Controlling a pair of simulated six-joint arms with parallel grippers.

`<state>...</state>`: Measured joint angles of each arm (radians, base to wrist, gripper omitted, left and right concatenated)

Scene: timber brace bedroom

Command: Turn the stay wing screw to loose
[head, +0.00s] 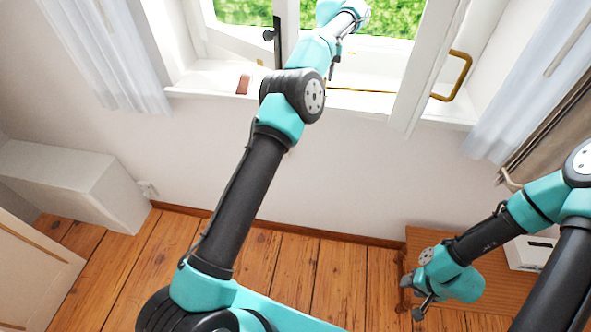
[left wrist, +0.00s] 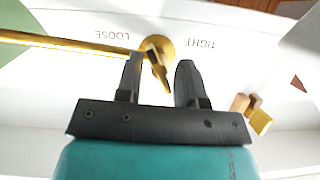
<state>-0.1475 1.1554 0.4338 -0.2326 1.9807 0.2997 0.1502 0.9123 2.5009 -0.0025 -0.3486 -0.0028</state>
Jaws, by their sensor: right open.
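The brass wing screw (left wrist: 157,62) shows in the left wrist view, on a round brass base at the end of the brass stay rod (left wrist: 60,40). Upside-down words LOOSE (left wrist: 111,35) and TIGHT (left wrist: 200,44) flank it. Its wing slants down and right, in the gap between the fingers of my left gripper (left wrist: 160,75). That gripper is open; the left finger is close to the wing, and I cannot tell whether they touch. In the head view, my left arm reaches the window and hides the screw. My right gripper (head: 411,297) is open and empty at lower right.
The white window sill (head: 205,82) bears a small reddish-brown piece (head: 243,84). The window sash has a brass handle (head: 462,75). A wooden table (head: 430,240) with a white box (head: 530,252) stands at lower right. Curtains hang on both sides.

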